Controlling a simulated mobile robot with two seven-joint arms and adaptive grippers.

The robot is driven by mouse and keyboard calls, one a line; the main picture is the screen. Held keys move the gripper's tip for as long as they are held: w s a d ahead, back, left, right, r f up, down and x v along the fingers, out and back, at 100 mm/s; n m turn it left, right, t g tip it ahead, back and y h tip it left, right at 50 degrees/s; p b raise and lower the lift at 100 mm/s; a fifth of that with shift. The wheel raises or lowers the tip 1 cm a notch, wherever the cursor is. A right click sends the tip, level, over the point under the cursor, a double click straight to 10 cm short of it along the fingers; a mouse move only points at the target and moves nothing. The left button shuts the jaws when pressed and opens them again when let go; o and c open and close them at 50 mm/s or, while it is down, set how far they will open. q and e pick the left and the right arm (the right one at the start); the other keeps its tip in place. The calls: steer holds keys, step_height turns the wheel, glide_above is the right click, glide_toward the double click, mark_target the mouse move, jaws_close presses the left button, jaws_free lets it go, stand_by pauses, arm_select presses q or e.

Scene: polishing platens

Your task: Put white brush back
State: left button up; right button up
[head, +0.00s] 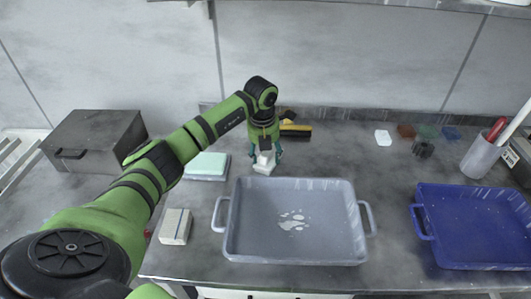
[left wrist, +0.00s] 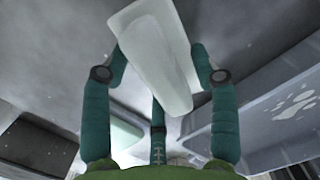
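The white brush (head: 264,164) is between the fingers of my left gripper (head: 265,154), behind the grey tray. In the left wrist view the white brush (left wrist: 158,55) is a pale, smooth block, tilted, with the green fingers of my left gripper (left wrist: 158,70) closed against its sides. I cannot clearly tell whether it touches the table. A yellow and black brush (head: 295,130) lies just behind and right of the gripper, against the back wall. My right gripper is not in view.
A grey tray (head: 232,243) with white splashes stands in front, a blue tray (head: 438,255) at right. A dark box (head: 95,138), a pale green-white block (head: 207,165) and a cream block (head: 175,226) are at left. A cup (head: 480,157) with tools stands at right.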

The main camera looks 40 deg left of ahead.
arm_select(q)
step_height(320, 180, up, 12)
steer(key=s, duration=0.1)
steer(key=shift+s+d, duration=0.15)
steer(key=shift+s, duration=0.1)
